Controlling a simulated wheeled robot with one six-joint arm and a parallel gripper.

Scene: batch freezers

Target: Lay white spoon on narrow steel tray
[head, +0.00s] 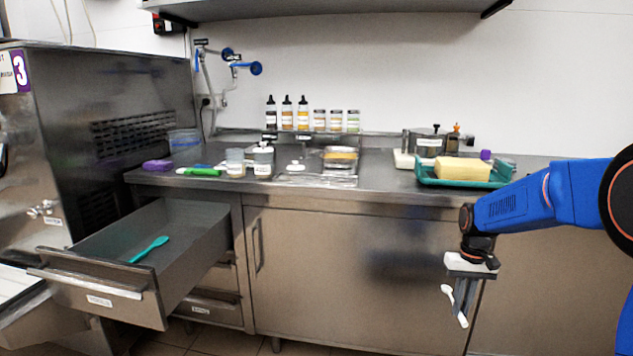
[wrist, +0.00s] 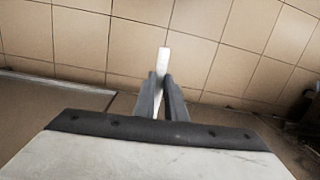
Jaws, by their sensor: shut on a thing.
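My gripper (head: 461,305) is shut on the white spoon (head: 447,291) and hangs in front of the cabinet doors, below the counter's edge. In the wrist view, my gripper's fingers (wrist: 161,98) close around the spoon, and its white end (wrist: 163,62) sticks out beyond them over the floor tiles. The fingers hide its middle. A shallow, shiny steel tray (head: 315,181) lies near the counter's front edge, left of and above my gripper; it looks like the narrow steel tray. I cannot make out its inside clearly.
An open drawer (head: 185,225) with a teal spoon (head: 150,249) juts out at left. A teal tray (head: 428,180) with a yellow block (head: 462,169) stands on the right of the counter (head: 385,188). Jars and bottles line the back. Bare counter lies between the two trays.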

